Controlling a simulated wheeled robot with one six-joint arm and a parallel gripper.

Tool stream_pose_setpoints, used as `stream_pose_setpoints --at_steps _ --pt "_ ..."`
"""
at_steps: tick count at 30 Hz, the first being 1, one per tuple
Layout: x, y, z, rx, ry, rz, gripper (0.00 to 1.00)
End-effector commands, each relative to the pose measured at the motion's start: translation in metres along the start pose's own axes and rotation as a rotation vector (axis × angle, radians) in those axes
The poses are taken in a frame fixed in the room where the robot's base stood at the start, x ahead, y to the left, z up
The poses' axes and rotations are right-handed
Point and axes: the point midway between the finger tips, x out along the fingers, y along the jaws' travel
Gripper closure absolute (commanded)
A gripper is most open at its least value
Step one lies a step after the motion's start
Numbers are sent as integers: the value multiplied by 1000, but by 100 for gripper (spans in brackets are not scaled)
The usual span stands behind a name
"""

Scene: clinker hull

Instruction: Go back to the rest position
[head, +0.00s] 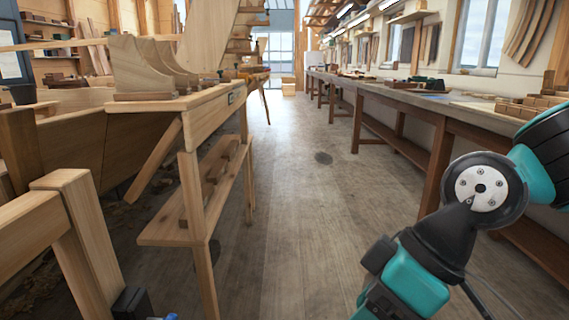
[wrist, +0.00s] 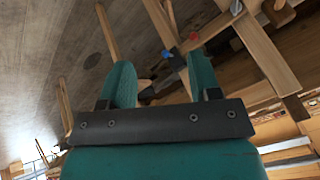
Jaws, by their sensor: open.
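My gripper (wrist: 160,68) shows in the wrist view with its two teal fingers spread apart. Nothing is held between them. Behind the fingers, wooden beams and small dark, blue and red parts appear, apart from the fingers as far as I can tell. In the head view my teal and black arm is folded at the lower right, and the fingers themselves are not clearly visible there.
A wooden stand (head: 205,112) with a lower shelf (head: 165,232) is at left, carrying curved wooden pieces (head: 135,66). A wooden trestle (head: 75,215) is at near left. A long workbench (head: 425,103) runs along the right wall. The floor (head: 300,200) between is clear.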

Motion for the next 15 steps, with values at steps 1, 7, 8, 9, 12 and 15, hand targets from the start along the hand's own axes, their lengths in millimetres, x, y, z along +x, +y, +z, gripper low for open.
stream_pose_setpoints --at_steps 1,7,8,9,12,15 --pt "-10 -4 11 59 -21 33 43" --pt "-39 -15 55 322 -100 148 43" --pt "-42 -17 61 362 -108 166 43" --pt "-58 -22 50 356 -110 158 43" --pt "-77 -29 40 353 -111 155 43" --pt "-98 -37 30 352 -110 154 43"
